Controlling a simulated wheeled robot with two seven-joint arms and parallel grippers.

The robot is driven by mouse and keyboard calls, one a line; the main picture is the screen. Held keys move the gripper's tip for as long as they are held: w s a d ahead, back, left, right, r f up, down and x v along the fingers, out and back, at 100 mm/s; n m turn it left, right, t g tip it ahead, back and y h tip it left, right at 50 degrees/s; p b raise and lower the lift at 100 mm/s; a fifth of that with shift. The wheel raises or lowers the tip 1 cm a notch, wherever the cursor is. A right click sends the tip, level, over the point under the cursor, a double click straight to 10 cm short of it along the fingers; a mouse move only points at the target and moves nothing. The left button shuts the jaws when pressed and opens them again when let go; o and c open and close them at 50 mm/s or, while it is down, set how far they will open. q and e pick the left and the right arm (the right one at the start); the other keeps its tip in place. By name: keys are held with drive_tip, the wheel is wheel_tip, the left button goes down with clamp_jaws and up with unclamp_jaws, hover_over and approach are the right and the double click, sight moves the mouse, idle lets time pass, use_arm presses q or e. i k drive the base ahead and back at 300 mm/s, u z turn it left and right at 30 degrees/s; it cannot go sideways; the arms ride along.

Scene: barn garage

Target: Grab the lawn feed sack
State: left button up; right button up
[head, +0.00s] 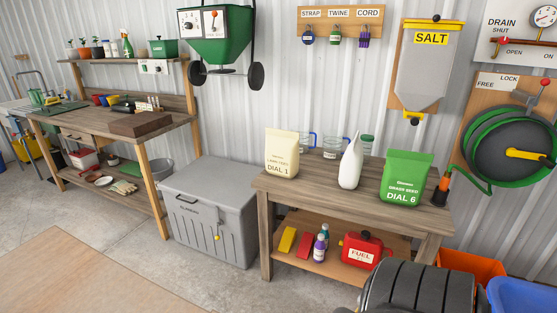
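The lawn feed sack (282,156) is a cream, upright sack with small lettering that seems to read "LAWN FEED" above "DIAL 1". It stands at the left end of the wooden table top (315,190), close to the front edge. A green sack (406,178) marked "GRASS SEED DIAL 6" stands on the same table to the right. A plain white, narrow-topped container (350,162) stands between the two sacks. Neither of my grippers is in view.
Clear measuring jugs (333,148) stand behind the sack. A grey lidded chest (208,210) stands left of the table. A red fuel can (362,250) sits on the lower shelf. A black ribbed object (420,290) fills the bottom right foreground. The floor at front left is clear.

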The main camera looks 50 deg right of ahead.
sight(282, 157)
drive_tip(key=z, duration=0.2)
drive_tip(key=i, duration=1.35)
drive_tip(key=z, duration=0.95)
drive_tip(key=i, duration=1)
drive_tip(key=z, duration=0.95)
